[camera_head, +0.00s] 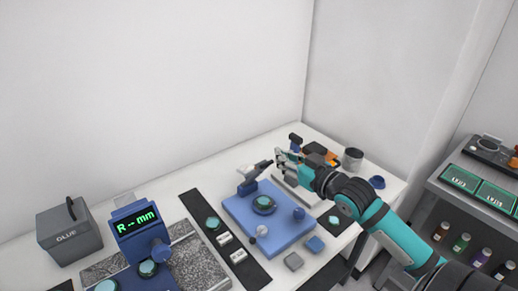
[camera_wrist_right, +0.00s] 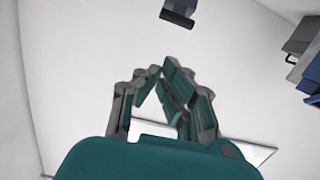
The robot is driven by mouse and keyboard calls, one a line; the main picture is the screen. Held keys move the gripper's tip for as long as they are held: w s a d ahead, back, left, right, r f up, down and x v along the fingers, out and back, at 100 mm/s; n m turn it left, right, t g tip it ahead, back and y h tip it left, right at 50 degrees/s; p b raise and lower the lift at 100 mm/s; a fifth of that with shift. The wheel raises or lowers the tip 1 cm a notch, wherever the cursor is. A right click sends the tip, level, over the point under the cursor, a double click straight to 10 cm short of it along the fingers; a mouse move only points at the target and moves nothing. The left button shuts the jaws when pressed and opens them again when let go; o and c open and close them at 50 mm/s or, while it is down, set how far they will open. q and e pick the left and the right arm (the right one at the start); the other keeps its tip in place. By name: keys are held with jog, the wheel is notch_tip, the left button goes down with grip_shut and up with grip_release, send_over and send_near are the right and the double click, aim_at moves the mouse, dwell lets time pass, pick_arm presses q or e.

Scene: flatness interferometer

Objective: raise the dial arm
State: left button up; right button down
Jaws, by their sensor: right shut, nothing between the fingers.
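The dial arm (camera_head: 250,171) is a pale bar with a black end, on a blue post at the back of a blue base plate (camera_head: 287,236). It slants slightly up to the right. My right gripper (camera_head: 279,157) is close to its black end; I cannot tell if they touch. In the wrist view my right fingers (camera_wrist_right: 161,90) meet at the tips with nothing between them. A dark block (camera_wrist_right: 178,14) shows beyond them; I cannot tell what it is. My left gripper is not in view.
A teal-topped round piece (camera_head: 263,203) and a blue knob (camera_head: 299,213) are on the plate. A blue R-mm display (camera_head: 138,222) and grey GLUE box (camera_head: 69,235) stand left. A dark cup (camera_head: 352,159) stands at the right. A shelf with bottles (camera_head: 461,242) is beyond.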

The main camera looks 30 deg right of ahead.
jog(key=p, duration=0.3)
send_over(270, 163)
jog(key=w, duration=0.3)
jog(key=shift+a+f+p, duration=0.1)
jog(key=shift+f+p, duration=0.05)
jog(key=shift+p, duration=0.15)
jog(key=shift+s+f+p, duration=0.65)
jog(key=shift+s+f, duration=0.8)
jog(key=shift+s, duration=0.1)
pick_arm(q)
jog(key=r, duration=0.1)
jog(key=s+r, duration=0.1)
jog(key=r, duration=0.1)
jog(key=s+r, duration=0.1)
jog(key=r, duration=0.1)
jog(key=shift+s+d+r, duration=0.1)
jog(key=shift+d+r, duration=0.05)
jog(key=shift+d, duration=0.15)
pick_arm(e)
jog(key=shift+f, duration=0.1)
